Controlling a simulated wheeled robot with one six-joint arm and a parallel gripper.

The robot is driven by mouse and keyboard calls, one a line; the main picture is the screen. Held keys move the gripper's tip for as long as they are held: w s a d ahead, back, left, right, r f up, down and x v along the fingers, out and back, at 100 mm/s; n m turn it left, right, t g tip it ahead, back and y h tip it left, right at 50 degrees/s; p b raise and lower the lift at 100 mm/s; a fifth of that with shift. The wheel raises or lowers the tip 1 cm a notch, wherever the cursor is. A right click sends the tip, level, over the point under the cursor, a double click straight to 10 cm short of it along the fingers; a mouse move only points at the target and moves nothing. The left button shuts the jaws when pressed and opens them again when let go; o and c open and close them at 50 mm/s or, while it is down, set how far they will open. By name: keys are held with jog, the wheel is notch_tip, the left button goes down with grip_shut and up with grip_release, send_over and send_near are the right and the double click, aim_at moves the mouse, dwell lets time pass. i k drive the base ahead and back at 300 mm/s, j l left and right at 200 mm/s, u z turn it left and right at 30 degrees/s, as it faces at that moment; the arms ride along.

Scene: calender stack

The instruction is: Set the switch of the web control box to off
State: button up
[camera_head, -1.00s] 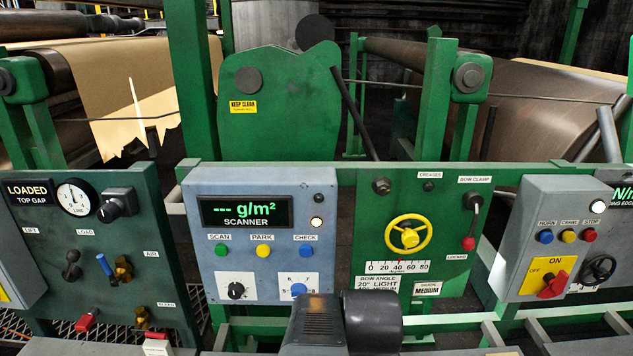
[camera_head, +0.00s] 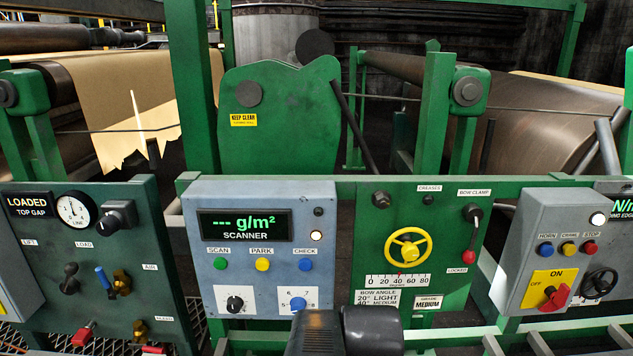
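A grey control box (camera_head: 530,236) stands at the right. It has a blue, a yellow and a red button in a row, labelled HORN, a hard-to-read middle word and STOP. Below them is a yellow plate (camera_head: 541,284) marked ON at the top and OFF at the left. A red rotary switch handle (camera_head: 556,298) sits at the plate's lower right, slanted; I cannot tell which mark it points to. A dark part of my arm shows at the bottom centre, well left of the switch. My gripper's fingers are not visible.
The grey scanner panel (camera_head: 262,195) and a green panel with a yellow handwheel (camera_head: 408,250) and bow clamp lever (camera_head: 471,235) stand left of the box. Another green panel (camera_head: 75,305) is at far left. Green rails (camera_head: 590,325) run below the box.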

aim_at(559, 302)
jog(key=k+l, duration=0.25)
jog(key=l, duration=0.2)
jog(key=k+l, duration=0.25)
jog(key=l, duration=0.15)
jog(key=k+l, duration=0.25)
jog(key=l, duration=0.2)
jog(key=k+l, duration=0.3)
jog(key=i+j, duration=0.35)
jog(key=j, duration=0.15)
jog(key=i+j, duration=0.3)
jog(key=j, duration=0.2)
jog(key=i+j, duration=0.35)
jog(key=j, duration=0.15)
jog(key=k+l, duration=0.3)
jog(key=l, duration=0.15)
jog(key=k+l, duration=0.25)
jog(key=l, duration=0.2)
jog(key=k+l, duration=0.3)
jog(key=l, duration=0.2)
